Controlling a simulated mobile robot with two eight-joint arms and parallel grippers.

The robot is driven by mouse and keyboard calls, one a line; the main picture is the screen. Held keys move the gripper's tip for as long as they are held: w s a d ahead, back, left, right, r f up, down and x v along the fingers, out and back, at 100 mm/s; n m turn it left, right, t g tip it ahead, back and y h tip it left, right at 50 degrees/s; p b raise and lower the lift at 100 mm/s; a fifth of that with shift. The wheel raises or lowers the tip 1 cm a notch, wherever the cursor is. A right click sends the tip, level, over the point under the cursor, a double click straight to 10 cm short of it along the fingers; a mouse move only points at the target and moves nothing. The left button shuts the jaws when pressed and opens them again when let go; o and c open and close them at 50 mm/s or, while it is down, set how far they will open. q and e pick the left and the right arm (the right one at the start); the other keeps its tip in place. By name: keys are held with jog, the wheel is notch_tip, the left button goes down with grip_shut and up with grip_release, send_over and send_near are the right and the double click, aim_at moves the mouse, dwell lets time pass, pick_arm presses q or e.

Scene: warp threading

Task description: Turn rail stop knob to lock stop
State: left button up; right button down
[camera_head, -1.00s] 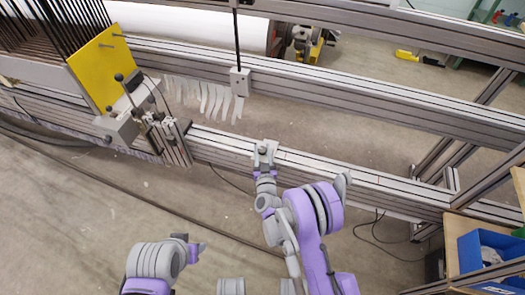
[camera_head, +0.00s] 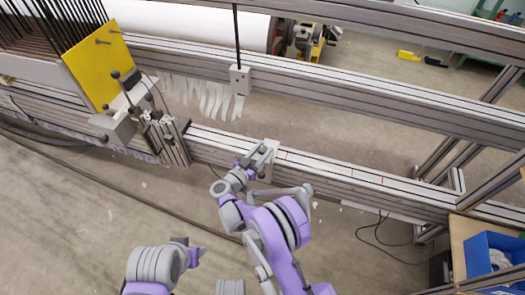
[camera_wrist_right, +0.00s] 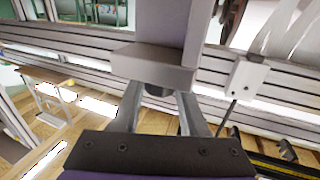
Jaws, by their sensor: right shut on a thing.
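The rail stop (camera_head: 269,162) is a light grey block on the lower front rail. In the right wrist view its grey body (camera_wrist_right: 152,68) fills the upper middle, with a small dark knob (camera_wrist_right: 157,90) under its near edge. My right gripper (camera_head: 256,158) reaches the stop from the lower left. In the right wrist view its two fingers (camera_wrist_right: 158,98) stand on either side of the knob and are shut on it. The knob is mostly hidden in the head view.
The lower rail (camera_head: 340,178) runs right from the stop and is clear there. A clamp assembly with black knobs (camera_head: 165,130) and a yellow plate (camera_head: 100,62) stand to the left. A grey block on a black rod (camera_head: 240,79) hangs behind. A blue bin (camera_head: 480,258) is at the lower right.

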jog(key=m+g+h+b, duration=0.1)
jog(key=m+g+h, duration=0.2)
jog(key=g+h, duration=0.1)
jog(key=shift+w+m, duration=0.15)
jog(key=shift+m, duration=0.15)
jog(key=shift+m+g+h+b, duration=0.4)
jog(key=shift+m+g+h, duration=0.65)
jog(key=shift+g, duration=0.55)
jog(key=shift+d+m+g, duration=0.1)
jog(key=shift+m+g, duration=0.35)
jog(key=shift+g, duration=0.05)
jog(key=shift+c, duration=2.2)
grip_release()
